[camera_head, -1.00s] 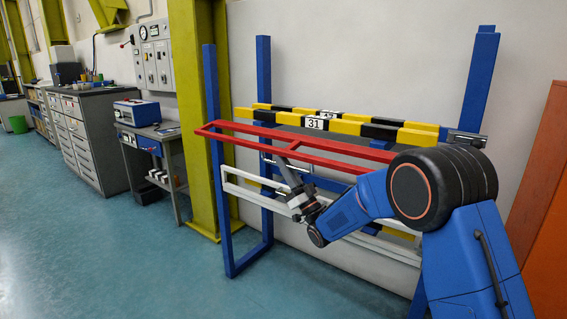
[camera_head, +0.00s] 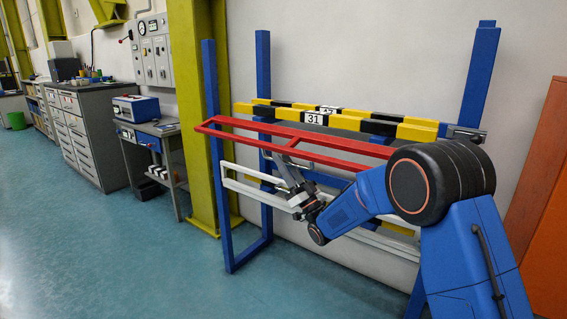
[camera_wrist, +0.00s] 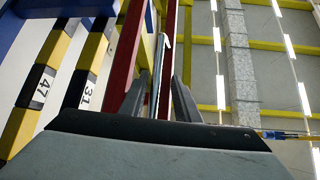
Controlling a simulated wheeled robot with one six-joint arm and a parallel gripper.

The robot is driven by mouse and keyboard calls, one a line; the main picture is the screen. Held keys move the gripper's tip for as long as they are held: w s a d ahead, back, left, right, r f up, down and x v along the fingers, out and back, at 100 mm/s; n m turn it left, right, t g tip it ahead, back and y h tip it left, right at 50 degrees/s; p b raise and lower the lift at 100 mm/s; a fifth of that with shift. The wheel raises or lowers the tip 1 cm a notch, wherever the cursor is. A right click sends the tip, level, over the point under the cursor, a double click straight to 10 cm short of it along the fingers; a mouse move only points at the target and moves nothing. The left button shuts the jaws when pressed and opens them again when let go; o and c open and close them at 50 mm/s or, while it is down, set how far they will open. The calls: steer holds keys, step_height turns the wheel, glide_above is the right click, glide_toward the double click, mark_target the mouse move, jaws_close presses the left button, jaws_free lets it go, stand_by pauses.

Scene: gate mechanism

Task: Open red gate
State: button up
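The red gate (camera_head: 228,135) is a long flat red frame, swung out toward me from the blue stand. It lies roughly level, in front of the yellow-and-black beams. In the head view my gripper (camera_head: 285,164) reaches up to the underside of its middle, beside a grey handle. In the wrist view my gripper (camera_wrist: 163,78) has its two fingers apart, one on each side of a thin pale bar (camera_wrist: 158,62). A gap shows on the right of the bar; contact on the left is unclear. The red frame (camera_wrist: 127,55) also shows in the wrist view.
Blue posts (camera_head: 481,75) hold the beam marked 31 (camera_head: 345,123), with the one marked 47 behind. A white frame (camera_head: 237,186) sits below the red one. A yellow column (camera_head: 190,60) and small workbench (camera_head: 150,135) stand left. The floor in front is clear.

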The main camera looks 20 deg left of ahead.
steer(key=v, duration=1.6)
steer(key=shift+d+f, duration=0.2)
steer(key=shift+f, duration=0.15)
